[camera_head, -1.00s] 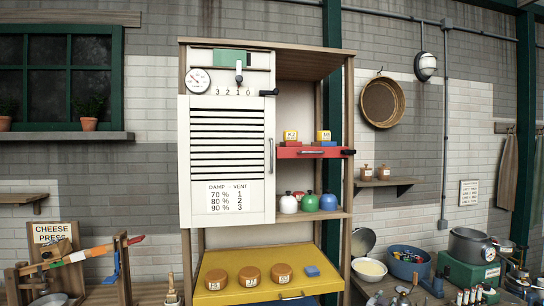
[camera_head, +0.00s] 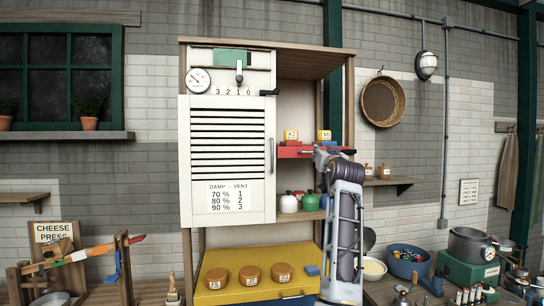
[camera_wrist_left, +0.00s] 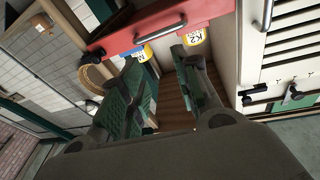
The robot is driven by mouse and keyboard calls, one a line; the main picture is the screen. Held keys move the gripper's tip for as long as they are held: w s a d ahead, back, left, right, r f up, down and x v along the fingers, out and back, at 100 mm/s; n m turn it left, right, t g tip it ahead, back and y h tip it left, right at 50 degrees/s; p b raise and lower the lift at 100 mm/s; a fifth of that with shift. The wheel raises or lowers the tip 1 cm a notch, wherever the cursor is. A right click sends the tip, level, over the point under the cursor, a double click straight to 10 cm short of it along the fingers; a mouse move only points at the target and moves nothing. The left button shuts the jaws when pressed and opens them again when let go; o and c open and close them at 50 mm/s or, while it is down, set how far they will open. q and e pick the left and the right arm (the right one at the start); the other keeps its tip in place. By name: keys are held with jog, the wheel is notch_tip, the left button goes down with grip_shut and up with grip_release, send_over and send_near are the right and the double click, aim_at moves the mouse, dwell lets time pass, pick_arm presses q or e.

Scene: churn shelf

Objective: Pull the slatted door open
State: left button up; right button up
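The white slatted door (camera_head: 226,196) covers the left part of the cabinet and looks shut. Its vertical handle (camera_head: 271,155) is on its right edge; the handle also shows at the top right of the left wrist view (camera_wrist_left: 264,14). A black latch knob (camera_head: 269,92) sits near the door's top right corner. My left gripper (camera_head: 322,156) is right of the handle, in front of the red drawer. In the left wrist view its two fingers (camera_wrist_left: 160,72) are spread with nothing between them. It is apart from the handle. My right gripper is not in view.
The red drawer (camera_head: 289,152) carries yellow blocks marked with labels, close to my fingers. Bottles, including a green one (camera_head: 310,202), stand on the shelf below. A yellow drawer (camera_head: 220,296) with orange rounds juts out beneath the door. The space before the door is clear.

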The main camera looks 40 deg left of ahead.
pick_arm(q)
jog(key=s+a+n+g+y, duration=0.2)
jog(key=s+a+n+g, duration=0.3)
jog(key=s, duration=0.5)
jog(key=a+f+g, duration=0.1)
jog(key=a, duration=0.1)
jog(key=shift+s+a+y, duration=0.15)
jog(key=shift+a+y, duration=0.15)
jog(key=shift+y, duration=0.1)
jog(key=shift+r, duration=0.1)
